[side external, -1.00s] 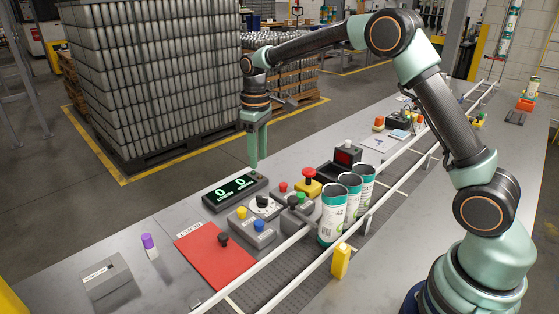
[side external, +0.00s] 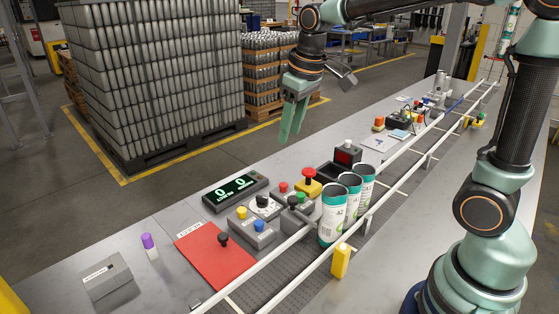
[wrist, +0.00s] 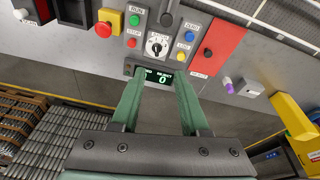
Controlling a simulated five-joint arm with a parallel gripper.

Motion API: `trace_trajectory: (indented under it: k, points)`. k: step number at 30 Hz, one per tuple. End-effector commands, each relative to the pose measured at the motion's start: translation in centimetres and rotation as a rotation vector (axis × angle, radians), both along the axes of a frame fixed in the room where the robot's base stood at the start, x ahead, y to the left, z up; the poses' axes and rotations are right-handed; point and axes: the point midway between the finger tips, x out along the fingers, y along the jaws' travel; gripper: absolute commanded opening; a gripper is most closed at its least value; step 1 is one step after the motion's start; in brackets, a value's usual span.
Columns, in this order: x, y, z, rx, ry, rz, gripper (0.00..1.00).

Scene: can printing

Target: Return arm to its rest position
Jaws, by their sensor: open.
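My gripper (side external: 291,122) has pale green fingers and is raised in the air above the far edge of the bench, behind the control boxes. It holds nothing. In the wrist view my gripper (wrist: 158,105) shows its two fingers spread apart, with the counter display (wrist: 163,76) seen between them. In the side view the display (side external: 236,191) lies on the bench, well below and left of the fingertips. My arm is bent upward and its upper part runs out of the top of the side view.
Three printed cans (side external: 334,219) stand on the conveyor (side external: 268,287) between white rails. Button boxes (side external: 252,232), a red emergency stop (side external: 308,177) and a red plate (side external: 213,255) sit along the bench. Stacked cans on pallets (side external: 155,75) stand behind. The air around my gripper is clear.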

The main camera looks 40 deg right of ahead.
Motion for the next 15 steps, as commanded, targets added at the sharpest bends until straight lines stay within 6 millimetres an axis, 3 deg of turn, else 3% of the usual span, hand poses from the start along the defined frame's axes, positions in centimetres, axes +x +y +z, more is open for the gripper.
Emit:
trace_trajectory:
  k: [3, 9, 15]
  points:
    - [-3.0, 0.0, 1.0, 0.010, -0.062, -0.038, 0.45]
    - [-7.5, -0.1, 1.0, 0.033, -0.154, -0.100, 0.45]
    - [-10.5, -0.1, 0.0, 0.053, -0.220, -0.145, 0.45]
